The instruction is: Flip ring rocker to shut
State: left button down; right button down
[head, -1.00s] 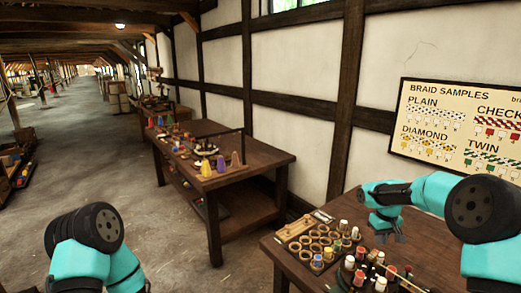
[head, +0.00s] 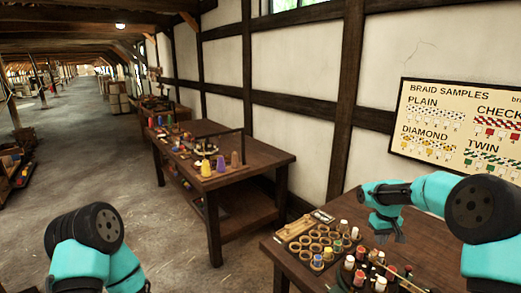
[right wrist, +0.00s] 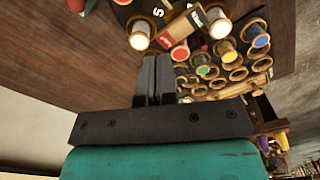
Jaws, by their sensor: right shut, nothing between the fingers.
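My right gripper (head: 400,237) hangs over the near table, above and behind the crowded spools. In the right wrist view its two dark fingers (right wrist: 155,78) are together, with nothing between them. A small block with a red face and a pale face (right wrist: 181,27) lies just beyond the fingertips, among the spools; it may be the ring rocker, but I cannot tell which way it is tipped. The fingers look apart from it. My left arm shows at the lower left of the head view, but its gripper is out of view.
A rack of wooden rings (head: 312,240), some holding coloured spools, stands at the near table's left end. Upright spools (head: 360,278) crowd its front. A braid sample board (head: 455,130) hangs on the wall behind.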

jog(key=shift+f, duration=1.65)
dwell(0.9)
jog(key=shift+r, duration=0.1)
notch_tip(320, 180, up, 8)
dwell(1.1)
